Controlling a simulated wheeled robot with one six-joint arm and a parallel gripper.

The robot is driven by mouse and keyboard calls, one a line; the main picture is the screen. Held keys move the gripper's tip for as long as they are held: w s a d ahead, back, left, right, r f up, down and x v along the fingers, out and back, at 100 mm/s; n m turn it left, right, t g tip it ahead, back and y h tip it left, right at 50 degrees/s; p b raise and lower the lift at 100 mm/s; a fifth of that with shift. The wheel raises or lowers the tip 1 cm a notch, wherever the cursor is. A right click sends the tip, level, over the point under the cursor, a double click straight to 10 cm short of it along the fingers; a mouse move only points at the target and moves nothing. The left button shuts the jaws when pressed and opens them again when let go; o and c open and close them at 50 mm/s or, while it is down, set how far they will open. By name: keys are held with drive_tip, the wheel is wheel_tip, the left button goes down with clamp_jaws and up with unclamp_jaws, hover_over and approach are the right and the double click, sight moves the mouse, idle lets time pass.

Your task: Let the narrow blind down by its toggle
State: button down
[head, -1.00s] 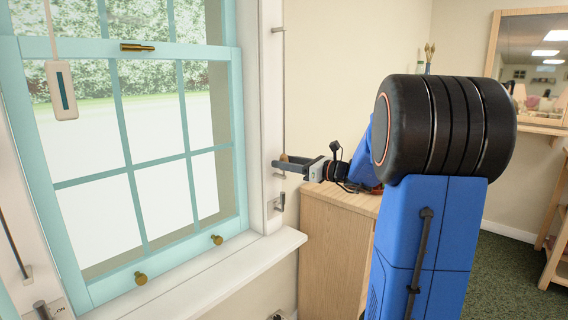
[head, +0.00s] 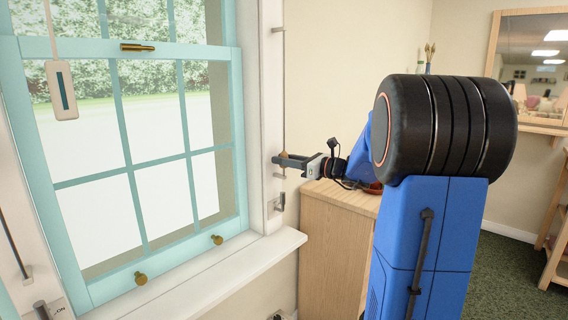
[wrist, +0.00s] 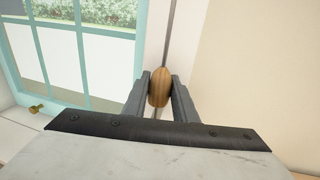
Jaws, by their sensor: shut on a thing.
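A wooden, egg-shaped toggle (wrist: 159,88) hangs on a thin cord (wrist: 169,35) beside the window. In the wrist view, my gripper (wrist: 160,92) is shut on it, one finger on each side. In the head view, my gripper (head: 284,160) is at the white right-hand window frame. The toggle (head: 284,153) is a small brown spot there, partly hidden by the fingers. The cord runs up from it toward a small metal bracket (head: 278,29). I cannot make out the narrow blind itself in either view.
A teal sash window (head: 120,173) is on the left, with a white sill (head: 240,259) below it. A metal hook (head: 279,202) is on the frame just below my gripper. A wooden cabinet (head: 325,245) stands close under my arm. A white device (head: 61,90) hangs at upper left.

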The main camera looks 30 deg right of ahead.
wheel_tip(320, 180, up, 35)
drive_tip(key=shift+f, duration=0.15)
drive_tip(key=c, duration=1.5)
unclamp_jaws()
drive_tip(key=shift+c, duration=0.2)
drive_tip(key=shift+o, duration=0.7)
drive_tip(key=v, duration=1.7)
drive_tip(key=shift+s, duration=0.2)
